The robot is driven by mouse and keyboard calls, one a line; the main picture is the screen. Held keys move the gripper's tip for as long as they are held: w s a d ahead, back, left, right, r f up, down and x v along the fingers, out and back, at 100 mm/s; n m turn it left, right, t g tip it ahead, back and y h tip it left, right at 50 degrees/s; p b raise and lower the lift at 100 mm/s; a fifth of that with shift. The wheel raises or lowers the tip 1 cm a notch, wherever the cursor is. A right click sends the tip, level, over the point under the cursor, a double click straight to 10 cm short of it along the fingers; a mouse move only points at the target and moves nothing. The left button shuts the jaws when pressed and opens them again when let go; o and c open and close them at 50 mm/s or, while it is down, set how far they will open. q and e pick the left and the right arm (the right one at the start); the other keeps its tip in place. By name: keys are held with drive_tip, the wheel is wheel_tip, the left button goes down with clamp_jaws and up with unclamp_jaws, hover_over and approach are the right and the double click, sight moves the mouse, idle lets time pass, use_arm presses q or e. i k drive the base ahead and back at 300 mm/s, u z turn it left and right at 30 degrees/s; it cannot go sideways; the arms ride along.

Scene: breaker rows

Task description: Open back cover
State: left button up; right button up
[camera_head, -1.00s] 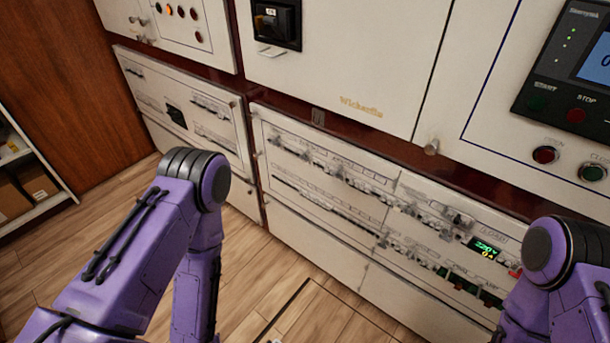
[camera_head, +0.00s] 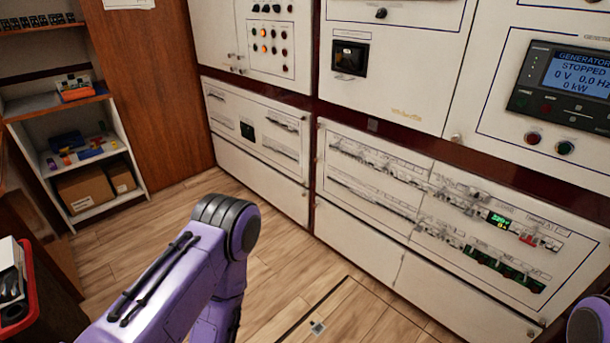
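A white switchboard with breaker rows stands ahead of me. Its lower middle panel (camera_head: 385,176) carries rows of breakers and a small green display (camera_head: 498,219). A lower left panel (camera_head: 255,118) has fewer breakers and a dark square device. Panels above hold a dark switch (camera_head: 350,58), indicator lights and a generator controller (camera_head: 575,85) reading "STOPPED". I cannot tell which part is the back cover. My purple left arm crosses the lower left, and a bit of my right arm shows at the lower right edge. Neither gripper is in view.
A shelf (camera_head: 135,150) with cardboard boxes (camera_head: 85,188) and small coloured parts stands at the left beside a brown wooden wall (camera_head: 165,90). A red-rimmed bin (camera_head: 32,300) is at the left edge. Wooden floor (camera_head: 290,265) before the switchboard is clear, with a hatch outline.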

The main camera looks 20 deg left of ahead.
sight(409, 200)
drive_tip(key=u, duration=0.55)
drive_tip(key=i, duration=0.35)
drive_tip(key=u, duration=0.65)
drive_tip(key=i, duration=0.9)
drive_tip(key=z, duration=0.6)
drive_tip(key=i, duration=0.7)
drive_tip(key=z, duration=0.7)
